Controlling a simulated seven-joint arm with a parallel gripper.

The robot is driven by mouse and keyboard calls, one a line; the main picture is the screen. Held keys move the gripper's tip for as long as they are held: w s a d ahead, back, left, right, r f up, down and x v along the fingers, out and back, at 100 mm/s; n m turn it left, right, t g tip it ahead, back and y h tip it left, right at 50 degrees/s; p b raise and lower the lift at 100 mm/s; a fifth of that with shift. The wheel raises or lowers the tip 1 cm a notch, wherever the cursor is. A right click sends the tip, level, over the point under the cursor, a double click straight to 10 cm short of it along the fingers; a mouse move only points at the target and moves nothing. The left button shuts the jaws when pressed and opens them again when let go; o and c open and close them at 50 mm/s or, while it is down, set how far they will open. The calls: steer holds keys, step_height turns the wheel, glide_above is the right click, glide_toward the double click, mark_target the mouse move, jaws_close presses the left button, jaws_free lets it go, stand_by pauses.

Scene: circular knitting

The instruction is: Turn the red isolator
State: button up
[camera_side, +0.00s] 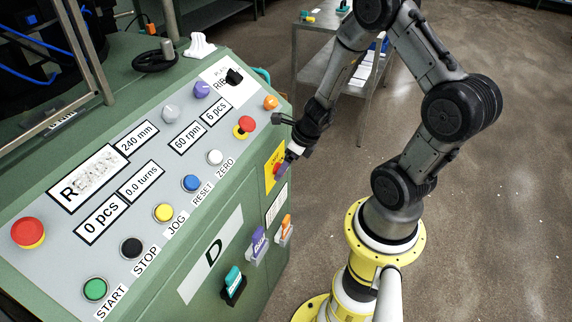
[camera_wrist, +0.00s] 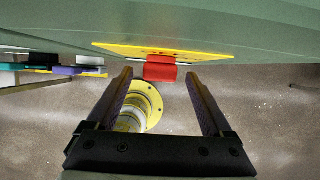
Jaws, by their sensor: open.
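The red isolator (camera_wrist: 160,72) is a red handle on a yellow plate (camera_wrist: 130,50) on the green machine's side. In the wrist view it shows just beyond and between the fingertips, with a gap visible on each side. My gripper (camera_wrist: 160,78) is open, with one finger to the left and one to the right of the handle. In the side view my gripper (camera_side: 283,165) is at the yellow plate (camera_side: 272,158), and it largely hides the red handle. I cannot tell whether the fingers touch it.
The green machine's sloping panel (camera_side: 150,180) carries several buttons and knobs, including a red mushroom button (camera_side: 246,124) above the isolator. A grey trolley (camera_side: 340,75) stands behind my arm. The floor to the right is clear.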

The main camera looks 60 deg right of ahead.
jaws_close()
steer(key=shift+a+f+n+h, duration=0.1)
steer(key=shift+a+n+h, duration=0.2)
steer(key=shift+h, duration=0.75)
steer(key=shift+a+f+n+h, duration=0.1)
steer(key=shift+a+n+h, duration=0.15)
steer(key=shift+h, duration=0.8)
jaws_free()
steer(key=shift+r, duration=0.1)
